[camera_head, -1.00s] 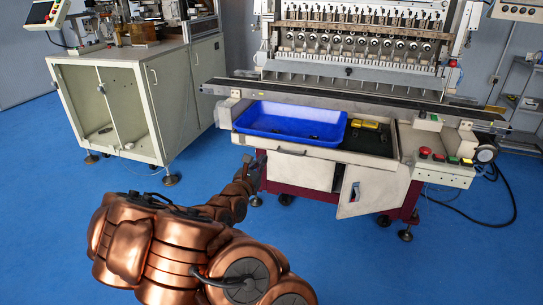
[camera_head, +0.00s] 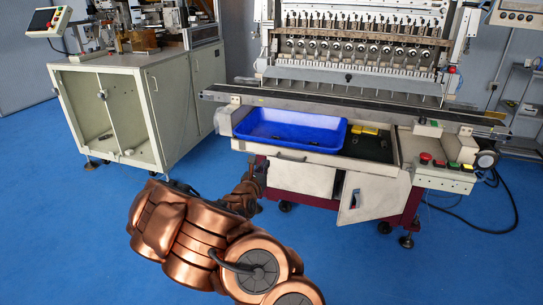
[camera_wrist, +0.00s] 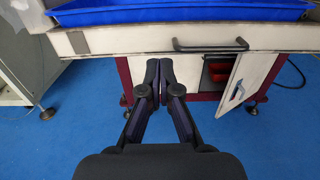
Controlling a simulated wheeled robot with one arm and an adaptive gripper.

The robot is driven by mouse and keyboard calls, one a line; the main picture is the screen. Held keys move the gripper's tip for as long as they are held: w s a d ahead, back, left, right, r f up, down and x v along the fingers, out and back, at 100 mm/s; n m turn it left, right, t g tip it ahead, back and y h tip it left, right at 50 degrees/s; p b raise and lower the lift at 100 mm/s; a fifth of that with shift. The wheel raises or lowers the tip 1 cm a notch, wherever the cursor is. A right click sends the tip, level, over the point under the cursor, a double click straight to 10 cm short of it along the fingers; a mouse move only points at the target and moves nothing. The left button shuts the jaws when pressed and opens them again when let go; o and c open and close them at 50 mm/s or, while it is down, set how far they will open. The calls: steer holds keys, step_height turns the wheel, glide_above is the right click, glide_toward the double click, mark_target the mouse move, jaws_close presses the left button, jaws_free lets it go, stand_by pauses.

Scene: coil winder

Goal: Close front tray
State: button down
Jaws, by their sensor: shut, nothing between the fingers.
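The front tray (camera_head: 331,156) is a pale drawer on the winding machine, pulled out, with a blue bin (camera_head: 291,128) and a dark part with a yellow item in it. Its dark bar handle is on the front face, and the tray's front panel (camera_wrist: 122,41) spans the wrist view, with the handle (camera_wrist: 210,46) right of centre. My gripper (camera_wrist: 158,66) is shut and empty. Its fingertips appear just below the tray's front panel, left of the handle. Contact cannot be told. In the head view, my gripper (camera_head: 256,168) is small and dark below the tray's left front.
Under the tray, a cabinet door (camera_head: 361,198) hangs ajar on the right; red items show inside in the wrist view. Buttons (camera_head: 446,164) sit right of the tray. A separate pale cabinet (camera_head: 120,110) stands left. Blue floor is clear in front.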

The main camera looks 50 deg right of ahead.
mark_target(274, 151)
steer(key=x, duration=0.6)
steer(key=shift+s, duration=0.1)
steer(key=shift+x, duration=0.9)
